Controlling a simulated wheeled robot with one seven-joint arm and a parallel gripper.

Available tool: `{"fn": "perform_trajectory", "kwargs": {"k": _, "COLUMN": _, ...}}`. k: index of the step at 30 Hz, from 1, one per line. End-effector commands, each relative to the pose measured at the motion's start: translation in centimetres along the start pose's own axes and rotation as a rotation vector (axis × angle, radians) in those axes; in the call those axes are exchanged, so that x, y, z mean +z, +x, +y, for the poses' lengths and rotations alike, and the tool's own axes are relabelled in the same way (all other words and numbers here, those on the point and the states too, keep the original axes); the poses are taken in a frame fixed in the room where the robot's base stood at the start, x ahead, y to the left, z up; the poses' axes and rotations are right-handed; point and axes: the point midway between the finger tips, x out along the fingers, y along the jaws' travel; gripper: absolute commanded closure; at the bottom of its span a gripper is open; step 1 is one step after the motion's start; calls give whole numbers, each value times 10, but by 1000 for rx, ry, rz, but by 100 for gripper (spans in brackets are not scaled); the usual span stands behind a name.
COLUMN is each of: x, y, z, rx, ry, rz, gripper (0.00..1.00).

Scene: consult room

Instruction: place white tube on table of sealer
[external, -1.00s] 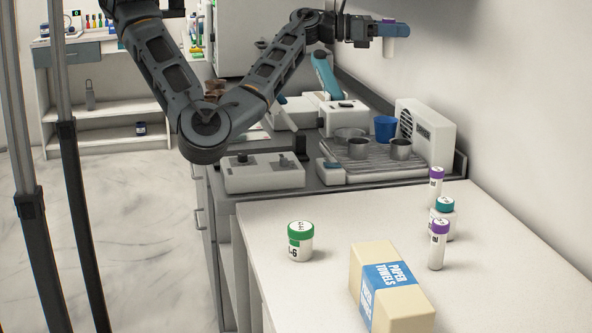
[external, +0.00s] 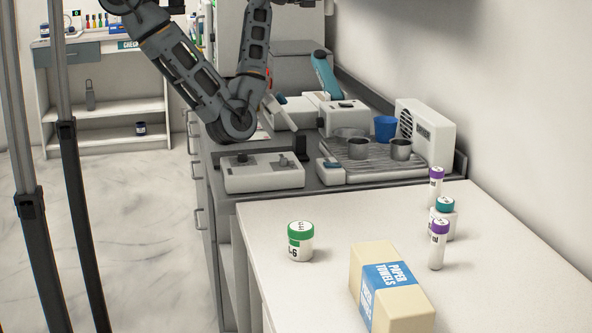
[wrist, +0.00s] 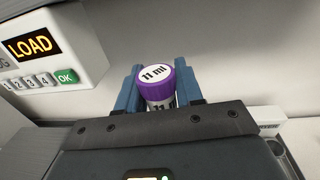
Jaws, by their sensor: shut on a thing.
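My gripper (wrist: 160,84) shows in the wrist view, its two blue fingers shut on a white tube (wrist: 161,104) with a purple cap marked "11 ml". The tube's lower part is hidden behind the gripper body. In the external view my arm rises out of the top of the picture, so the gripper and tube are hidden there. A white device with a teal lever (external: 326,76), possibly the sealer, stands on the dark counter (external: 318,182) beyond the white table.
The white table (external: 340,222) holds a green-capped jar (external: 300,243), paper towels (external: 392,290), a teal-capped jar (external: 445,218) and two purple-capped tubes. The counter holds a drain tray with cups (external: 380,165) and a vented box (external: 426,132). A "LOAD" panel (wrist: 45,50) is close left in the wrist view.

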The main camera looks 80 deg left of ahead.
Motion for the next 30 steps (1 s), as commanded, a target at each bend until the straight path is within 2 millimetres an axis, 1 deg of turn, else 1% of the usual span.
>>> {"fn": "perform_trajectory", "kwargs": {"k": 1, "x": -7, "y": -5, "z": 15, "rx": 22, "ry": 4, "rz": 5, "gripper": 92}}
{"fn": "perform_trajectory", "kwargs": {"k": 3, "x": -14, "y": -12, "z": 29, "rx": 42, "ry": 4, "rz": 6, "gripper": 92}}
{"fn": "perform_trajectory", "kwargs": {"k": 9, "x": -34, "y": -29, "z": 61, "rx": 89, "ry": 2, "rz": 5, "gripper": 92}}
{"fn": "perform_trajectory", "kwargs": {"k": 14, "x": -78, "y": -36, "z": 73, "rx": 84, "ry": -1, "rz": 9, "gripper": 92}}
{"fn": "perform_trajectory", "kwargs": {"k": 18, "x": -120, "y": -46, "z": 82, "rx": 83, "ry": -3, "rz": 9, "gripper": 92}}
{"fn": "perform_trajectory", "kwargs": {"k": 21, "x": -147, "y": -54, "z": 87, "rx": 84, "ry": -4, "rz": 8, "gripper": 92}}
{"fn": "perform_trajectory", "kwargs": {"k": 25, "x": -171, "y": -64, "z": 90, "rx": 90, "ry": -3, "rz": 4, "gripper": 92}}
{"fn": "perform_trajectory", "kwargs": {"k": 30, "x": -186, "y": -68, "z": 95, "rx": 95, "ry": -1, "rz": 0, "gripper": 92}}
